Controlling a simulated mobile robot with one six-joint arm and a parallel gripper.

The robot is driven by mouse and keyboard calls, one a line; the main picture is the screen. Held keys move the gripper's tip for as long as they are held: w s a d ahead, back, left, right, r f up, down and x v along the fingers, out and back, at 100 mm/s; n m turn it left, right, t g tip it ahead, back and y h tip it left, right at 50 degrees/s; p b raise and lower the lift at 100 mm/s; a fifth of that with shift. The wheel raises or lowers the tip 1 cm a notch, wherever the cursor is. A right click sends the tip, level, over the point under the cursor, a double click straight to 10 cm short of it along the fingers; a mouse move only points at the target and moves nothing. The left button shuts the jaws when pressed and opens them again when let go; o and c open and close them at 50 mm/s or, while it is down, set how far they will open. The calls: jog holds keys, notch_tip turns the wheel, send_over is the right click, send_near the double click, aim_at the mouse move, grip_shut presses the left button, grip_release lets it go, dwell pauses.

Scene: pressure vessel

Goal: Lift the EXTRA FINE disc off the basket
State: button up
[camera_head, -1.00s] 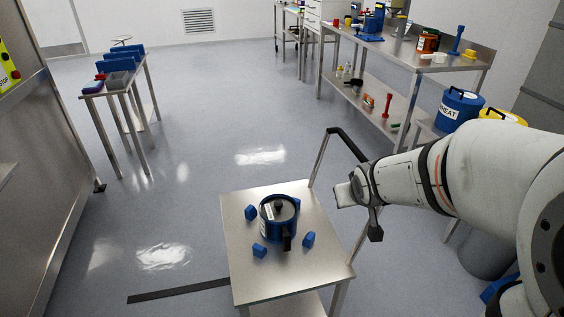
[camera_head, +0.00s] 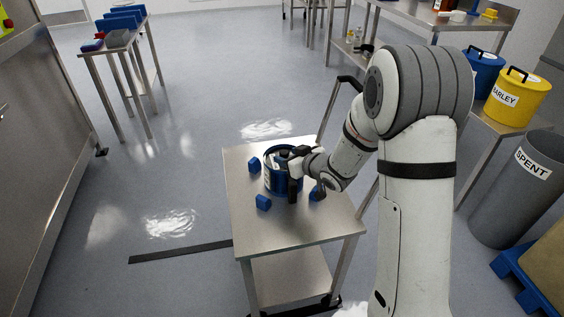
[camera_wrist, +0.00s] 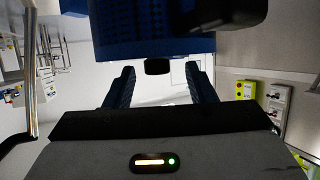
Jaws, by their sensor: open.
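The blue basket (camera_head: 271,183) stands upright on the small steel cart, its dark handle (camera_head: 293,188) toward the front. My gripper (camera_head: 292,156) is at the basket's top from the right and hides much of it, including most of the disc; no EXTRA FINE label is readable. In the wrist view, my gripper (camera_wrist: 161,84) is open, with dark blue fingers apart. The basket's blue perforated wall (camera_wrist: 150,42) fills the top of that view. A small black knob-like part (camera_wrist: 157,66) shows between the fingers; I cannot tell whether they touch it.
Small blue blocks (camera_head: 263,202) surround the basket on the cart (camera_head: 290,228). A blue bin (camera_head: 484,72) and yellow BARLEY bin (camera_head: 517,100) stand at right, above a grey SPENT bin (camera_head: 511,200). Open floor (camera_head: 190,160) lies left of the cart.

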aim_at(286, 156)
jog(key=x, duration=0.3)
jog(key=shift+w+f, duration=0.2)
jog(key=shift+f, duration=0.05)
jog(key=c, duration=1.1)
